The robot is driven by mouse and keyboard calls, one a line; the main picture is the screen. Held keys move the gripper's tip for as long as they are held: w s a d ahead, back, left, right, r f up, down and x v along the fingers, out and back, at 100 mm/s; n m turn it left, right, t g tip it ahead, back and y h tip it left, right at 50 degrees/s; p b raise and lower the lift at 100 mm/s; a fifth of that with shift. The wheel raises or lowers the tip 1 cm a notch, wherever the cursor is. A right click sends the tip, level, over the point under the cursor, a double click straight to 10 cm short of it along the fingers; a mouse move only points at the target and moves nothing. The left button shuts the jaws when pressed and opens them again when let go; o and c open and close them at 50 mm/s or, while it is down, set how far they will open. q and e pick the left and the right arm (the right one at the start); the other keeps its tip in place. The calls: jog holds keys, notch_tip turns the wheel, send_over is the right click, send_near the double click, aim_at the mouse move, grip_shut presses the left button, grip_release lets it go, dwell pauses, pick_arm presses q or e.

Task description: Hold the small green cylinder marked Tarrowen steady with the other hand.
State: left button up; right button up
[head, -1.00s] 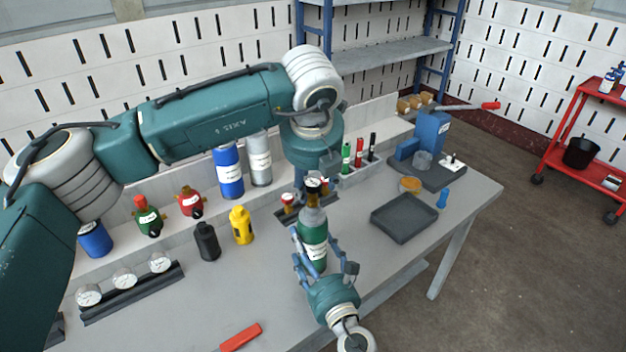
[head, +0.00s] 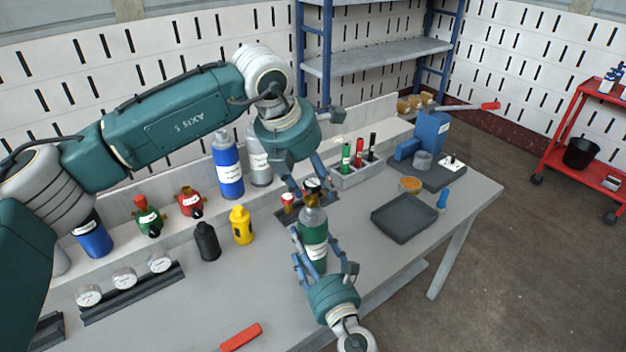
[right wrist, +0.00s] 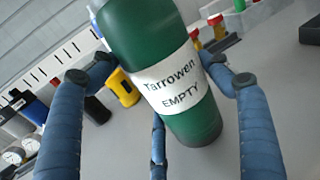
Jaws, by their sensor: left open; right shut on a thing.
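My left gripper (head: 310,186) is open, pointing down just above and around the cylinder's top. Whether its fingers touch the top cannot be told.
On the grey table (head: 200,305), a yellow bottle (head: 241,226) and a black one (head: 207,242) stand to the left. Gauges on a dark rack (head: 125,283) lie further left. A dark tray (head: 403,219) sits to the right. A red bar (head: 240,337) lies at the front.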

pick_arm(q)
jog(key=shift+m+g+h, duration=0.4)
jog(key=shift+m, duration=1)
jog(key=m+g, duration=0.1)
jog(key=m, duration=0.3)
jog(key=shift+m+g+h, duration=0.3)
jog(key=shift+m+g, duration=0.1)
jog(key=shift+m, duration=0.6)
jog(key=m+g, duration=0.2)
jog(key=m, duration=0.1)
jog(key=shift+d+m, duration=0.1)
jog(key=shift+m, duration=0.3)
jog(key=shift+m+g, duration=0.3)
jog(key=shift+m, duration=0.8)
jog(key=shift+f, duration=0.15)
